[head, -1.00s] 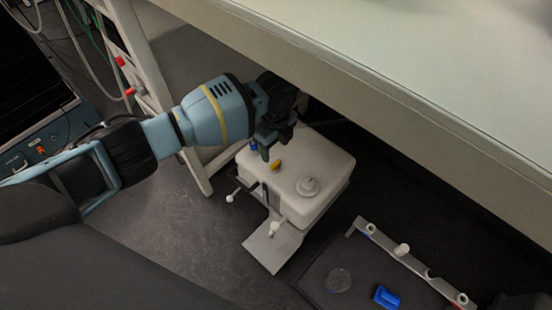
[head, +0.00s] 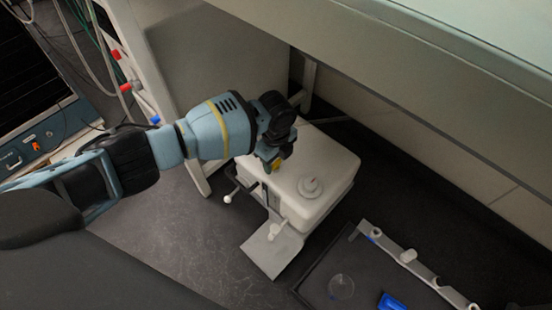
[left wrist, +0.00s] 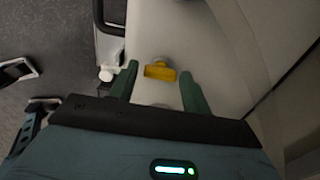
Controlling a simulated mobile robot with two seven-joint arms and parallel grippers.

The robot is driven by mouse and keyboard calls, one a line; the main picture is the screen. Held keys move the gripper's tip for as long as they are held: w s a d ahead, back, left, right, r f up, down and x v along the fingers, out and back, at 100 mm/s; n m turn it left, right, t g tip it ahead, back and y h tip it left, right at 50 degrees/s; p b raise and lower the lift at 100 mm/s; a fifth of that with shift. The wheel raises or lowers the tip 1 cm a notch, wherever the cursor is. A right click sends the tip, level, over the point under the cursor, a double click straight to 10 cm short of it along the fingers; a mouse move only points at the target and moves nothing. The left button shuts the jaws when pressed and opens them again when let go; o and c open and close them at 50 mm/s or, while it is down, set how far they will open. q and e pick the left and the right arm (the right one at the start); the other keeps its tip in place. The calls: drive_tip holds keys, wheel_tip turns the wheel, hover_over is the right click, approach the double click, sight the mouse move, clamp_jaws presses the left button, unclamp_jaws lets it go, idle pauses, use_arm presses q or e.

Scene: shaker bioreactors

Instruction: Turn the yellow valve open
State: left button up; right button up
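The yellow valve (left wrist: 160,72) sits on top of a white container (head: 322,165) that stands low under the bench. In the head view the valve (head: 277,164) is partly covered by my left gripper (head: 273,160). In the left wrist view the left gripper's two green fingers (left wrist: 158,85) are spread apart, one on each side of the valve. Gaps show between the valve and both fingers, so nothing is held. My right gripper is in neither view.
The container has a white cap (head: 310,186) on top and a metal plate (head: 270,250) at its front. A dark tray (head: 318,272) with a blue piece (head: 391,302) lies to the right. The bench edge (head: 400,90) overhangs behind.

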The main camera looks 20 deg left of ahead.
use_arm(q)
drive_tip(key=c, duration=0.7)
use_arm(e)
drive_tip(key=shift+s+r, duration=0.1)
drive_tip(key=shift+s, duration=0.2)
